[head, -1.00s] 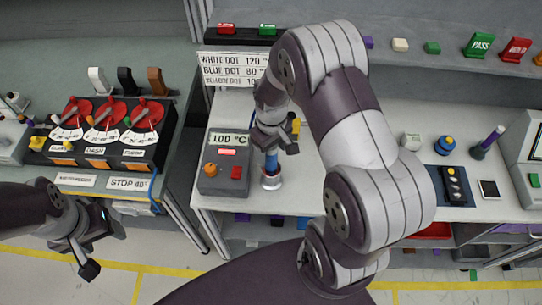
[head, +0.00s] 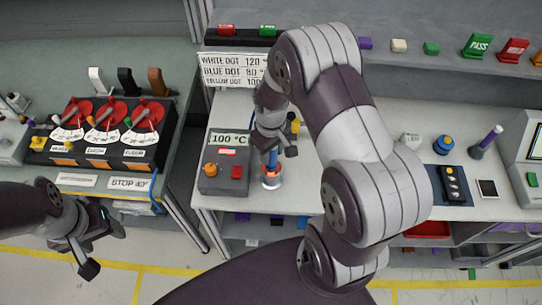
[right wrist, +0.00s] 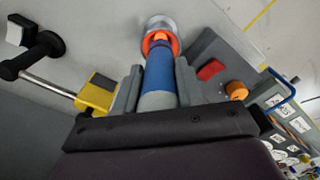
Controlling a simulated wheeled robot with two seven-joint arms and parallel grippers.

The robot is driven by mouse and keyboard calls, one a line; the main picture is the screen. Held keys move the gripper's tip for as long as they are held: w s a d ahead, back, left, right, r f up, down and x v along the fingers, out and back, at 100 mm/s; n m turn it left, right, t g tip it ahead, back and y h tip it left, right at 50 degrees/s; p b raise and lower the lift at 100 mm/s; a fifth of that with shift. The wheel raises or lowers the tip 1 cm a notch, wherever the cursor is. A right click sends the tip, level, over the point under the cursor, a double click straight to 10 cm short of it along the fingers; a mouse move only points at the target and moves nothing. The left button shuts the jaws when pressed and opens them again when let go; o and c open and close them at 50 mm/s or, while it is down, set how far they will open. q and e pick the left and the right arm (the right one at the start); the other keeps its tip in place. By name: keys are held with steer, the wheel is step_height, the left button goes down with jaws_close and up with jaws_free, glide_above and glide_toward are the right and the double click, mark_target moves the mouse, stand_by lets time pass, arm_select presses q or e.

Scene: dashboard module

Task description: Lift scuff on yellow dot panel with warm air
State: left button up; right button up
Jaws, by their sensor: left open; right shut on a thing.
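My right gripper (head: 270,143) is shut on a blue-and-grey heat tool (right wrist: 158,82) above the counter. The tool points down at a round pale holder (head: 271,183), where an orange ring shows; the right wrist view shows this ring (right wrist: 160,40) around the tool's tip. I cannot tell whether the tip touches the holder. A grey control box (head: 224,176) beside it reads 100 °C. A sign (head: 234,70) lists white dot 120, blue dot 80 and yellow dot 100. My left gripper (head: 94,252) is open and empty at lower left. I cannot make out a yellow dot panel.
A yellow block (right wrist: 97,95) stands close to my right gripper. The left bench holds a unit with red dials (head: 103,118). My right arm covers the middle counter.

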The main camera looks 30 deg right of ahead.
step_height(320, 180, up, 8)
steer(key=shift+f+b, duration=0.1)
steer(key=shift+b, duration=0.4)
step_height(320, 180, up, 9)
steer(key=p, duration=0.7)
steer(key=shift+f, duration=0.15)
